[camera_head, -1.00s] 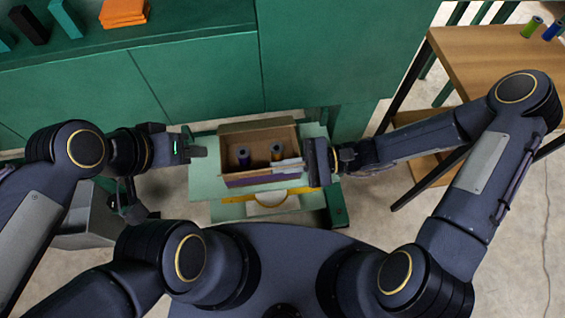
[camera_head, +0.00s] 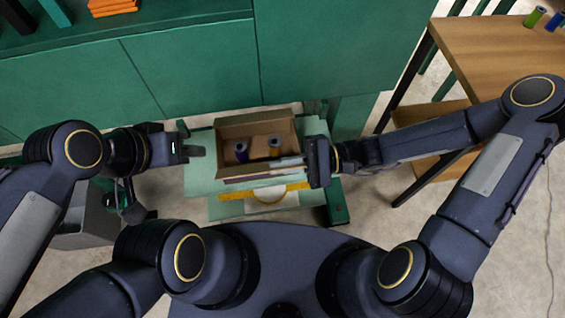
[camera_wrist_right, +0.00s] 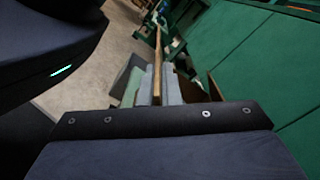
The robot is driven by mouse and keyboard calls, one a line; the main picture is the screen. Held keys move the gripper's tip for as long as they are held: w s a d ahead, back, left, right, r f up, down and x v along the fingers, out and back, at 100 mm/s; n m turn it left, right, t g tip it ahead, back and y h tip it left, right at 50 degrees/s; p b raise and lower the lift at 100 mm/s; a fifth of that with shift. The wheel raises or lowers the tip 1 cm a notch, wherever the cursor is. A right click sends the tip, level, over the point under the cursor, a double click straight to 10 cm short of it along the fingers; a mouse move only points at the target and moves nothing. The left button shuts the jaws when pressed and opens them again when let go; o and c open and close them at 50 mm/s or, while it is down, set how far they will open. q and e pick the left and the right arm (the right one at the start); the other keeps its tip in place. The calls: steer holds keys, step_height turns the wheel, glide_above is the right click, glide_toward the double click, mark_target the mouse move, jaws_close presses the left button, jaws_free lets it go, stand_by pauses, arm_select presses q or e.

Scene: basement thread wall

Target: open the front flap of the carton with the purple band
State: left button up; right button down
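The brown carton (camera_head: 226,133) with the purple band (camera_head: 250,184) along its front stands open-topped on a pale green surface. A purple spool (camera_head: 241,153) and a spool with an orange-brown side (camera_head: 274,147) stand inside. My right gripper (camera_head: 290,162) is at the carton's front right. In the right wrist view its grey fingers (camera_wrist_right: 158,88) lie close on both sides of a thin brown cardboard edge (camera_wrist_right: 157,55), apparently the front flap. My left gripper (camera_head: 192,142) is left of the carton, with its fingers apart and empty.
The pale green surface (camera_head: 200,182) has a yellow-edged front with a white round part below. A green cabinet (camera_head: 190,75) stands close behind. A wooden table (camera_head: 490,55) with spools is at right. A grey bin (camera_head: 85,225) stands at left.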

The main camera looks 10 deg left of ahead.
steer(key=c, duration=1.9)
jaws_free()
steer(key=v, duration=0.7)
steer(key=shift+w+d, duration=0.15)
steer(key=shift+d, duration=0.25)
steer(key=shift+r, duration=0.1)
